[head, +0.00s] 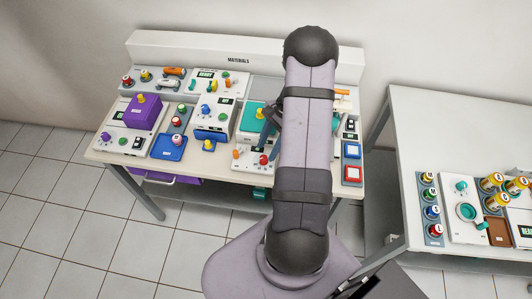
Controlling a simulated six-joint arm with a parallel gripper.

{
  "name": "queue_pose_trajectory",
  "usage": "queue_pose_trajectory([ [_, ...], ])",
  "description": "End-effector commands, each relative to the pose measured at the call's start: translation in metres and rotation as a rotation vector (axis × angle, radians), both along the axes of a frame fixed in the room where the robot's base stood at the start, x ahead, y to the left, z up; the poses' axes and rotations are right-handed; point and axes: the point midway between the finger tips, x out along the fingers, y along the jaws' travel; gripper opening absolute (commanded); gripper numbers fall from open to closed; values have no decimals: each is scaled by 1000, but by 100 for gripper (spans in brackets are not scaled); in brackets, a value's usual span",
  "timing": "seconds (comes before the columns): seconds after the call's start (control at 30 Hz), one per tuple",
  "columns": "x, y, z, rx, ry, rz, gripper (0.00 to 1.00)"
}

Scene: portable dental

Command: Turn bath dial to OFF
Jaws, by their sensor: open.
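My gripper (267,138) shows only partly, just left of my grey arm, over a teal-topped unit (251,117) at the middle of the bench. Its jaws look apart, with nothing seen between them. Below the teal top is a white front panel (247,153) with a red knob (263,159) and a small orange knob. I cannot tell which knob is the bath dial, and no OFF mark is readable at this size. My arm hides the area to the right of this unit.
A purple box (143,112), a blue tray (167,147) and several small knobbed units crowd the bench's left side. Two square-framed pads (352,173) sit at its right end. A second table (420,120) stands at right, with several yellow-topped jars (492,182).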

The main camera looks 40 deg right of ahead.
Motion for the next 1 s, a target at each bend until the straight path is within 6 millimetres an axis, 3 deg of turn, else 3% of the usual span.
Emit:
queue_pose_trajectory([
  [0.33,0,-15,33,-2,-1,0,41],
  [1.0,0,-16,36,-4,-22,47,41],
])
